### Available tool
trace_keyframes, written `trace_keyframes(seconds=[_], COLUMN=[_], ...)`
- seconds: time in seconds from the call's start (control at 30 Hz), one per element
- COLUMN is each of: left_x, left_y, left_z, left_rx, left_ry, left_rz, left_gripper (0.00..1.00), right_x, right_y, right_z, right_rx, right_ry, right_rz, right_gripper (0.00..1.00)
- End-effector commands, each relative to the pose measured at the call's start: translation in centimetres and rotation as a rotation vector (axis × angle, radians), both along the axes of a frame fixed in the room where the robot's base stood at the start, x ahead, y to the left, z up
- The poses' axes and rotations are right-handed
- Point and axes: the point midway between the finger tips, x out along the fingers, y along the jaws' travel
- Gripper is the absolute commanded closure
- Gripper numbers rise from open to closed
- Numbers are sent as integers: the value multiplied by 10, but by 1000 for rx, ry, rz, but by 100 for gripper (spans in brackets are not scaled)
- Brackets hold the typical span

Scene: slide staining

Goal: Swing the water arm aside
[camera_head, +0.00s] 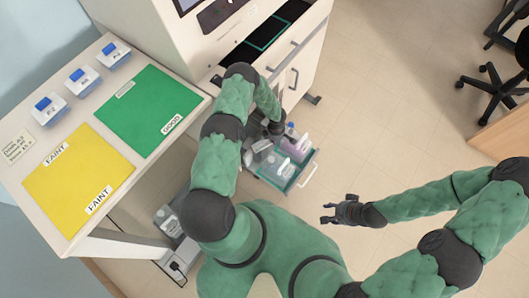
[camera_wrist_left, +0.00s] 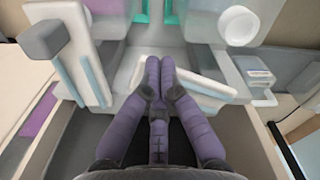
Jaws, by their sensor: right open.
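My left arm reaches down to the cabinet's open lower drawer in the head view, where its gripper is mostly hidden behind the arm. In the left wrist view, the fingers of my left gripper (camera_wrist_left: 160,62) are drawn together, with their tips close to each other. A white bar (camera_wrist_left: 207,86) runs beside and behind the fingertips; I cannot tell whether the fingers touch it or whether it is the water arm. No other part is clearly recognisable as the water arm. My right gripper (camera_head: 326,212) is open and empty above the floor.
The pulled-out drawer (camera_head: 313,160) holds several bottles. A shelf carries a green mat (camera_head: 150,108), a yellow mat (camera_head: 78,180) and blue-lidded containers (camera_head: 83,79). In the wrist view, a grey-topped white post (camera_wrist_left: 75,50) and a round white cap (camera_wrist_left: 239,25) flank the fingers.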

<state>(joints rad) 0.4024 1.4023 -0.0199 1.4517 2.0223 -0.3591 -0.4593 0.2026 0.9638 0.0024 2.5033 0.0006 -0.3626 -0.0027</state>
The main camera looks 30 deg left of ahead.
Motion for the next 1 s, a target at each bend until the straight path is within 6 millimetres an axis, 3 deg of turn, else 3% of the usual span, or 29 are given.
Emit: trace_keyframes(seconds=[1.0], left_x=[7], left_y=[12], left_z=[-6], left_rx=[-7], left_ry=[6], left_rz=[-3], left_gripper=[100], right_x=[0], right_y=[0], right_z=[-1], right_rx=[0], right_ry=[0], right_rz=[0], right_gripper=[54])
